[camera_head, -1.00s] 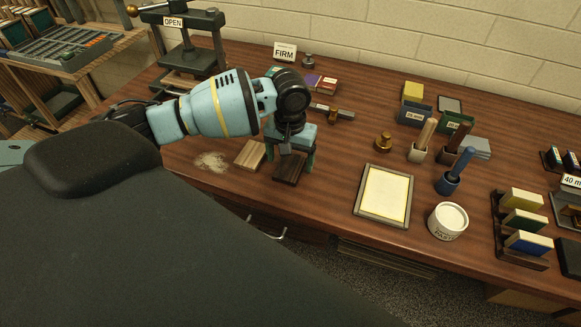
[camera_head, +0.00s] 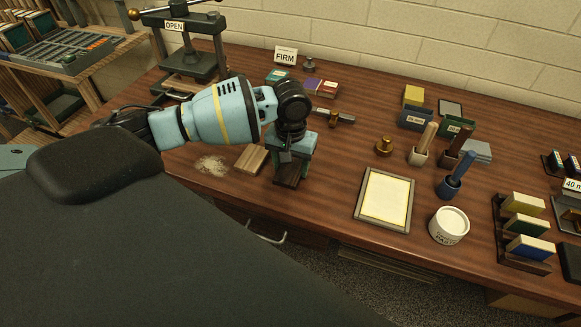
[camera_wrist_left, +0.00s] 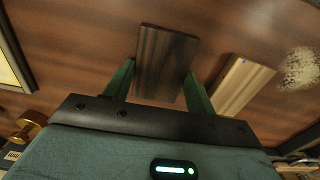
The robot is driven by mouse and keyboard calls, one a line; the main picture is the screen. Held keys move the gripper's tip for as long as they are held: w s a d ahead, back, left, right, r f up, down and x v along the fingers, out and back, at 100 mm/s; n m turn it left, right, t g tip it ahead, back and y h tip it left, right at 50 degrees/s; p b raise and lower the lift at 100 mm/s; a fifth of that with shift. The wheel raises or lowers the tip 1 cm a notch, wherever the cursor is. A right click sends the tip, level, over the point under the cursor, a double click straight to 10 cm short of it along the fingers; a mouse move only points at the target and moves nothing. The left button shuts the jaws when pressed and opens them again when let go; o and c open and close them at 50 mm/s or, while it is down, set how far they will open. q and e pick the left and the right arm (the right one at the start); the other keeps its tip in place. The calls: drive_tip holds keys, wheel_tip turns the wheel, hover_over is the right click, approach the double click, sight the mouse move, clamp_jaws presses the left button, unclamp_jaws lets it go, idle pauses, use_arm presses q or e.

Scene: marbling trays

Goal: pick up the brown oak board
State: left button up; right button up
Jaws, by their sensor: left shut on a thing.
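The brown oak board (camera_head: 287,181) is a small dark-brown block with visible grain, near the front edge of the workbench. In the left wrist view the board (camera_wrist_left: 167,55) lies between the two green fingers. My left gripper (camera_head: 291,170) is over it from above, shut on its two long sides. The gripper also shows in the left wrist view (camera_wrist_left: 162,78). The gripper hides part of the board in the head view. I cannot tell whether the board still touches the bench. My right gripper is not in view.
A pale wood board (camera_head: 252,158) lies close on the left, beside a heap of shavings (camera_head: 211,165). A framed screen (camera_head: 385,199) and a white paste tub (camera_head: 449,225) are to the right. A press (camera_head: 185,45) stands behind. Bench between the boards and screen is clear.

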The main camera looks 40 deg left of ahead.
sight(291, 169)
use_arm(q)
drive_tip(key=shift+r, duration=0.2)
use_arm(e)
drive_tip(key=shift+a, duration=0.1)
use_arm(q)
wheel_tip(291, 169, up, 4)
drive_tip(key=shift+f, duration=0.2)
drive_tip(key=s+d, duration=0.2)
drive_tip(key=d, duration=0.2)
drive_tip(key=s+d+p, duration=0.1)
drive_tip(key=s+d, duration=0.1)
drive_tip(key=d, duration=0.2)
drive_tip(key=s+d+r, duration=0.1)
drive_tip(key=s+d, duration=0.1)
drive_tip(key=d, duration=0.3)
drive_tip(key=shift+s+d, duration=0.1)
drive_tip(key=shift+s, duration=0.2)
drive_tip(key=shift+s+d, duration=0.3)
drive_tip(key=shift+d, duration=0.3)
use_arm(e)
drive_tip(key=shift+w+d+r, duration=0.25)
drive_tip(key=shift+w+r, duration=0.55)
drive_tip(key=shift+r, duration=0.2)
